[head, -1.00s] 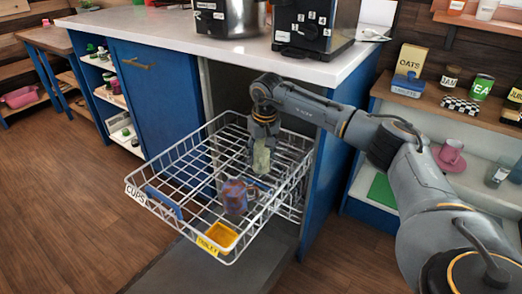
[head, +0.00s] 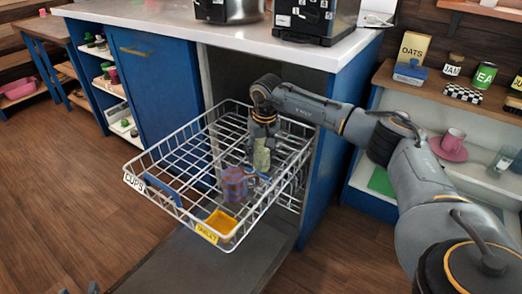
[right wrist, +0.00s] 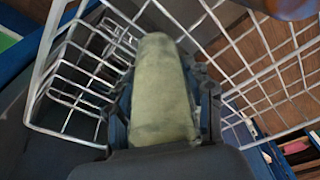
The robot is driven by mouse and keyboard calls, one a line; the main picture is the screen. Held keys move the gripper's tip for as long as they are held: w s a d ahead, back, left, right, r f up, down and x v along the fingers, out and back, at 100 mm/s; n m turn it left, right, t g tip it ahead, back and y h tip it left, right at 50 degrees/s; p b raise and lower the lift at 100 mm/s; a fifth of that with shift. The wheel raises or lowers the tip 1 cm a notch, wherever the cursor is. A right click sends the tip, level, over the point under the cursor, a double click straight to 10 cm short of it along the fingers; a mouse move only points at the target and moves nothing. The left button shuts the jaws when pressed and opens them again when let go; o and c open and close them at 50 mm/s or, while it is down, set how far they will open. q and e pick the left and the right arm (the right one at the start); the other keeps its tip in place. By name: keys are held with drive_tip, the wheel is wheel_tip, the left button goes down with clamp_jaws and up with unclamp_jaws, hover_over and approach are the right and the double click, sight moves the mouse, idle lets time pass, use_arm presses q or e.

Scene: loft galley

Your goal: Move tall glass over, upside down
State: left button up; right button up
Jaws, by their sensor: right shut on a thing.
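A tall, pale green, murky-looking glass (head: 261,157) hangs below my right gripper (head: 264,138), which is shut on it. The right wrist view shows the glass (right wrist: 160,90) lengthwise between the fingers. I cannot tell which end is its mouth. It is over the white wire rack (head: 152,157), within its outline; whether it touches the wires is unclear. The rack is pulled out below the counter, with a "CUPS" label on its left corner. Small dark tips, likely my left gripper (head: 78,290), barely show at the bottom left edge.
A red-and-blue patterned cup (head: 235,184) stands in the rack near the held glass. A yellow square holder (head: 221,222) is at the front corner. The counter (head: 240,43) overhangs behind. A clear glass (head: 503,160) and pink cup (head: 453,140) stand on the right shelf.

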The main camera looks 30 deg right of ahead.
drive_tip(key=o, duration=1.4)
drive_tip(key=shift+c, duration=0.2)
drive_tip(key=r, duration=0.4)
drive_tip(key=s+r, duration=0.1)
drive_tip(key=r, duration=0.7)
drive_tip(key=shift+s+a, duration=0.1)
drive_tip(key=shift+s, duration=0.3)
drive_tip(key=shift+f, duration=0.1)
